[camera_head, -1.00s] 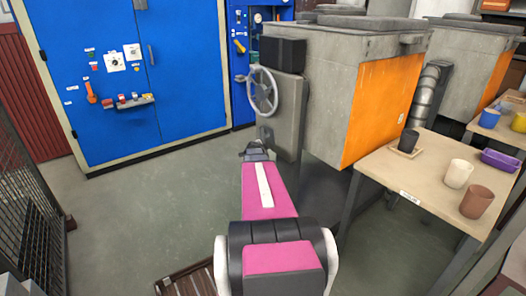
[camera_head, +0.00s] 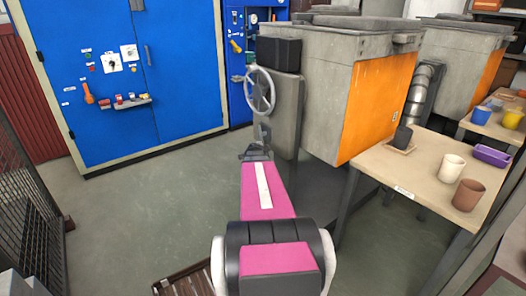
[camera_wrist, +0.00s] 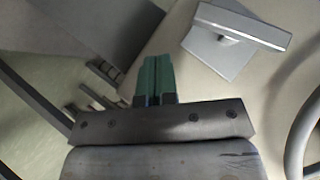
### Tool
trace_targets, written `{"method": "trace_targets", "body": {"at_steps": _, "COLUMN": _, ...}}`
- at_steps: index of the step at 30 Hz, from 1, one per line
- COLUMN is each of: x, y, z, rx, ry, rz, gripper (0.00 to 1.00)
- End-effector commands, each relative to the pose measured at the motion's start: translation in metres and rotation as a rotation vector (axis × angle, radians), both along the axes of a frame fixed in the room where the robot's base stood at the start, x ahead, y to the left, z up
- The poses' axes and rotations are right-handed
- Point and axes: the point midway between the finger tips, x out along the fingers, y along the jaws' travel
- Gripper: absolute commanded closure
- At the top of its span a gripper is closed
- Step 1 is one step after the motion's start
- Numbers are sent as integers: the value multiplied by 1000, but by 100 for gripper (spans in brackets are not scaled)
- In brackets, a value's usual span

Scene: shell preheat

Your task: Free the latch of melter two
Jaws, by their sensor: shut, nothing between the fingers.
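The near grey melter (camera_head: 327,85) with an orange side stands right of centre in the head view; I cannot read which number it bears. A grey handwheel (camera_head: 259,90) is on its left front. In the wrist view a pale metal bar (camera_wrist: 243,24) stands out from a small plate at the top right and may be the latch. My gripper (camera_wrist: 157,70) is shut and empty, with its green fingers together, lower left of that bar and apart from it in the picture. In the head view my gripper (camera_head: 257,150) is just below the wheel, small and partly hidden.
A table (camera_head: 378,176) with cups stands to the right of the melter. A second grey melter (camera_head: 455,70) is behind it. A blue cabinet (camera_head: 180,80) is at the back left, and a mesh fence (camera_head: 35,200) at the left edge. The floor between is clear.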

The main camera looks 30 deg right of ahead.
Motion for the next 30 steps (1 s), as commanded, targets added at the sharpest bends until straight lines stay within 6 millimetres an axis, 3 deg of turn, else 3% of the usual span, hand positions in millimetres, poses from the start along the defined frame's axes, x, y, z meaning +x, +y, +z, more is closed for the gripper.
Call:
{"method": "trace_targets", "body": {"at_steps": 3, "x": -24, "y": 20, "z": 7, "rx": 1, "ry": 0, "rz": 1, "gripper": 100}}
{"method": "trace_targets", "body": {"at_steps": 9, "x": -44, "y": 38, "z": 12, "rx": 0, "ry": 1, "rz": 0, "gripper": 100}}
{"method": "trace_targets", "body": {"at_steps": 30, "x": -47, "y": 44, "z": 12, "rx": -2, "ry": 11, "rz": 3, "gripper": 100}}
